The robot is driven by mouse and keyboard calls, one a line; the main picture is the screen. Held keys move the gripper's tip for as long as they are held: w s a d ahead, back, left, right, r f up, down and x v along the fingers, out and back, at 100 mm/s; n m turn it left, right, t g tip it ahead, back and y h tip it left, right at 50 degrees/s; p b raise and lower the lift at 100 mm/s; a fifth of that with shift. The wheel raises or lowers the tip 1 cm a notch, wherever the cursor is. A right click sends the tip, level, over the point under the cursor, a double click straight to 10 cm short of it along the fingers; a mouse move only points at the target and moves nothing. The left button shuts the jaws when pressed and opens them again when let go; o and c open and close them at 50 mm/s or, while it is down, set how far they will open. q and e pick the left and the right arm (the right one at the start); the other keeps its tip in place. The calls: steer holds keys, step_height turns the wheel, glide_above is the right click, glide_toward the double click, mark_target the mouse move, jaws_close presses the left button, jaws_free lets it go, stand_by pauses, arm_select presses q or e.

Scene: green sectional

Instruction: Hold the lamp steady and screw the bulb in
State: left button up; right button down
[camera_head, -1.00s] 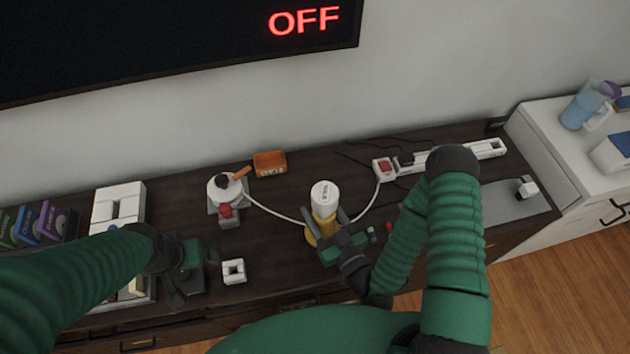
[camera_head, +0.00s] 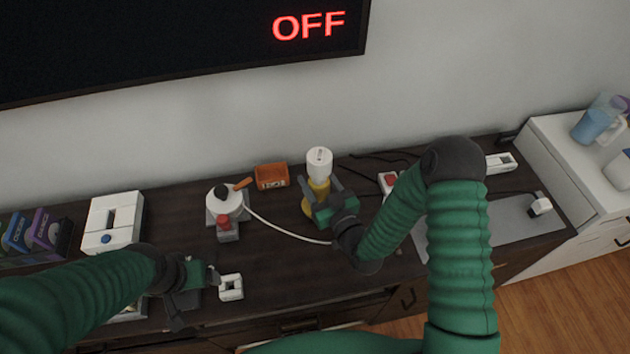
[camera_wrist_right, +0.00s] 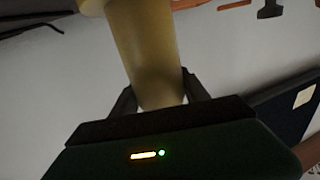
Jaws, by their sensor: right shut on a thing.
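The lamp has a yellow stem and base (camera_head: 308,207) with a white cylinder (camera_head: 319,163) on top, standing near upright on the dark cabinet in the head view. I cannot tell whether the white part is the bulb. My right gripper (camera_head: 326,190) is shut on the yellow stem, its fingers at either side. In the right wrist view the stem (camera_wrist_right: 148,55) sits between the two dark fingers. My left gripper (camera_head: 196,297) is open and empty at the front left, its fingers spread beside a small white square block (camera_head: 231,293).
A white pot (camera_head: 224,205) and an orange box (camera_head: 272,177) stand left of the lamp. A white cable runs from the pot toward my right arm. A white box with a slot (camera_head: 104,240) is at the left. The wall with the screen (camera_head: 180,40) is behind.

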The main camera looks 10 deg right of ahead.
steer(key=shift+w, duration=1.2)
steer(key=shift+a, duration=0.1)
steer(key=shift+f, duration=1.85)
steer(key=shift+s, duration=0.1)
